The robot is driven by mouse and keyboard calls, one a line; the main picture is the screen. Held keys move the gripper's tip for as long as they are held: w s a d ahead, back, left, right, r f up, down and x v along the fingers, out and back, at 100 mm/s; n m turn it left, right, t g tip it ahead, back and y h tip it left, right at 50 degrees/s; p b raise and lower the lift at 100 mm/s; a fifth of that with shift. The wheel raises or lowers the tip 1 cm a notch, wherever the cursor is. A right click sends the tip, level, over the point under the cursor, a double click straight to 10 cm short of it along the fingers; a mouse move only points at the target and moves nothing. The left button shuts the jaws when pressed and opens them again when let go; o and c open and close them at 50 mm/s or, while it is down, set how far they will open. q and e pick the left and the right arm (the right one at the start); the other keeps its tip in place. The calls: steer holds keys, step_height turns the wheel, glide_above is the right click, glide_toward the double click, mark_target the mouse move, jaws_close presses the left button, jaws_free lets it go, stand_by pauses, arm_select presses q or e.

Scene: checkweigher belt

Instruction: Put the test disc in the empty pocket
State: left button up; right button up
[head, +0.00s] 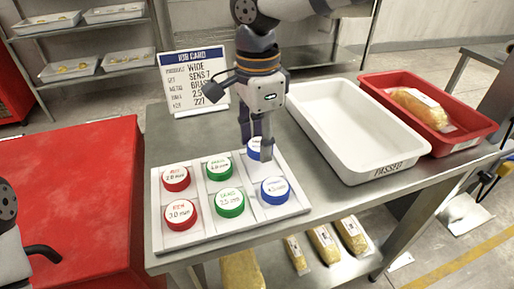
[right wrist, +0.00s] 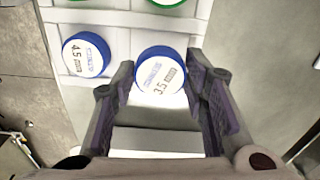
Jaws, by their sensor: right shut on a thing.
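The test disc in my right gripper (head: 256,148) is blue-rimmed with a white face; the right wrist view shows this disc (right wrist: 161,70) marked 3.5 between both fingers. It is at the back right pocket of the white tray (head: 206,235); I cannot tell whether it rests on the pocket floor. The other pockets hold two red discs (head: 176,178) (head: 181,214), two green discs (head: 219,167) (head: 229,203) and a blue disc (head: 274,190) marked 4.5, also in the right wrist view (right wrist: 86,55). Part of my left arm shows at the left edge; its jaws are unclear.
A job card (head: 193,82) stands behind the tray. A white bin (head: 345,170) marked PASSED and a red bin (head: 470,135) holding a wrapped pack (head: 422,108) stand to the right. Several packs lie on the shelf below. Bare steel table lies between tray and bin.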

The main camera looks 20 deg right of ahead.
mark_target(257, 146)
steer(key=shift+s+f, duration=0.1)
steer(key=shift+f, duration=1.05)
steer(key=o, duration=1.1)
steer(key=shift+f, duration=0.15)
step_height(257, 146, up, 12)
steer(key=shift+a+r, duration=0.15)
